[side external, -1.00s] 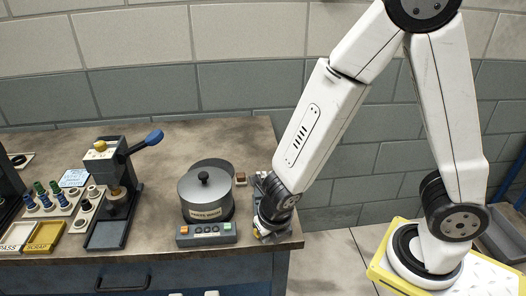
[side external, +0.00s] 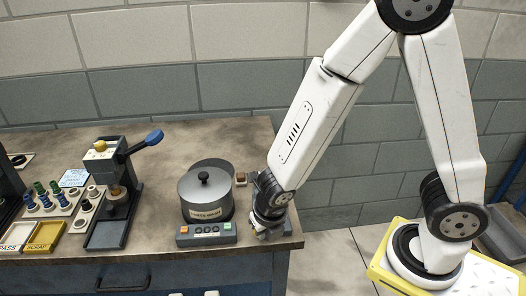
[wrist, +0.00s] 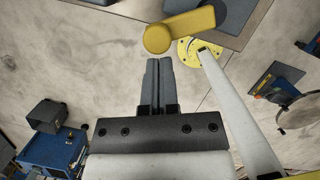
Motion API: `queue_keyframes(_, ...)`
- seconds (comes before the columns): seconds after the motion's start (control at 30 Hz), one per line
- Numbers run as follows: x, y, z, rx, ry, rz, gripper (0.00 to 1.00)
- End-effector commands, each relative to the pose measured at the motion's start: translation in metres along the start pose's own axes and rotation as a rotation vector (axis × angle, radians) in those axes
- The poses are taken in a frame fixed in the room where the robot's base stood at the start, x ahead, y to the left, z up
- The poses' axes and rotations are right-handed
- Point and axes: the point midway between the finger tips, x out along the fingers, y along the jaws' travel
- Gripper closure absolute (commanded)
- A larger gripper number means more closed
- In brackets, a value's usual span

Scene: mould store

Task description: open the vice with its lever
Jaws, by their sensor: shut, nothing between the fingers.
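The vice (side external: 256,183) is a dark grey body at the right end of the bench, mostly hidden behind my wrist in the side view. In the wrist view, a yellow lever (wrist: 190,24) with a rounded end lies just beyond my fingertips, at the top of the picture. My gripper (wrist: 160,62) is shut and empty, its two dark fingers together and pointing at the lever's rounded end. A narrow gap shows between them in the picture; I cannot tell whether they touch. In the side view my gripper (side external: 268,230) is low at the bench's right end, its fingers hard to make out.
A lidded grey pot (side external: 205,192) and a button box (side external: 207,234) stand just left of my gripper. A press with a blue handle (side external: 153,138) stands further left, beside a rack of bottles (side external: 48,203). Open floor (wrist: 90,60) fills much of the wrist view.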

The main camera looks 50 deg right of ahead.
Motion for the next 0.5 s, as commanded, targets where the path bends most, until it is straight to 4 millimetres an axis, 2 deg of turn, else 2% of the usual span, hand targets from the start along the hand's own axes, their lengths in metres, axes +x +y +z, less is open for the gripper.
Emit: queue_keyframes(0.5,0.0009,0.0025,0.0034,0.066,0.0,-0.017,1.0)
